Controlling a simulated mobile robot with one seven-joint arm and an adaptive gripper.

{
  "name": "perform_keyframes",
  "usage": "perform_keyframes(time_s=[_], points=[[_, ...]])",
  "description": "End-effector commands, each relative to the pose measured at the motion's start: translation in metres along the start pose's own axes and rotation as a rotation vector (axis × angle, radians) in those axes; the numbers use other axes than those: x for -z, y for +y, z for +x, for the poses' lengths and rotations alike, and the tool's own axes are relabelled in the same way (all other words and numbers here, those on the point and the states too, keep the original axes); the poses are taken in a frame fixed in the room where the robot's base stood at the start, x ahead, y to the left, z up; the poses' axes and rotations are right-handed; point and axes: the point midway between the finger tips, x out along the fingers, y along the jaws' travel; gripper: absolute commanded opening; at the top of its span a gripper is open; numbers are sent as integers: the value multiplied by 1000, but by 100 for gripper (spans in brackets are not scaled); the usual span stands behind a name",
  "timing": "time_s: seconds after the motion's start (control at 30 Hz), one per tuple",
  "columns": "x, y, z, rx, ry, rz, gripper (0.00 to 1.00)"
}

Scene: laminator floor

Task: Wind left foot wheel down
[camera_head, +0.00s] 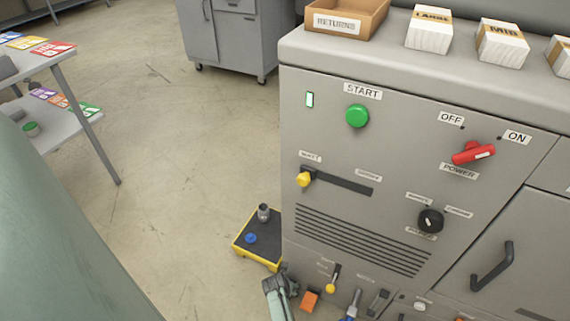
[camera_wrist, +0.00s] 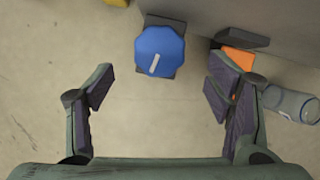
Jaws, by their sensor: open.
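A blue faceted wheel (camera_wrist: 160,52) with a white mark on its top shows in the wrist view, close against the base of the grey machine (camera_wrist: 260,25). I take it to be the left foot wheel; I cannot make it out in the head view. My gripper (camera_wrist: 162,92) is open, with its two fingers spread wide and bare floor between them. The wheel lies beyond the fingertips, roughly centred between them, and nothing is held. In the head view my gripper (camera_head: 284,287) is low beside the machine's front left corner.
An orange block (camera_wrist: 238,62) and a clear cylindrical container (camera_wrist: 290,103) are by the right finger. A yellow-edged black platform (camera_head: 257,257) bears a blue piece (camera_head: 250,238) and a grey cup-like part (camera_head: 263,212). The machine front (camera_head: 350,135) carries knobs and levers.

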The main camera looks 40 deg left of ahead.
Motion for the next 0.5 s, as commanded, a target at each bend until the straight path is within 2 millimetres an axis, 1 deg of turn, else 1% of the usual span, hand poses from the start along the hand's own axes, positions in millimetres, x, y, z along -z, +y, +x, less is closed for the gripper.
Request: perform_keyframes(time_s=[0.03,0.2,0.33,0.5], points=[[3,0,15,0,-1,0,73],[3,0,38,-1,-1,2,73],[2,1,53,-2,-1,1,73],[1,1,63,-1,0,1,73]])
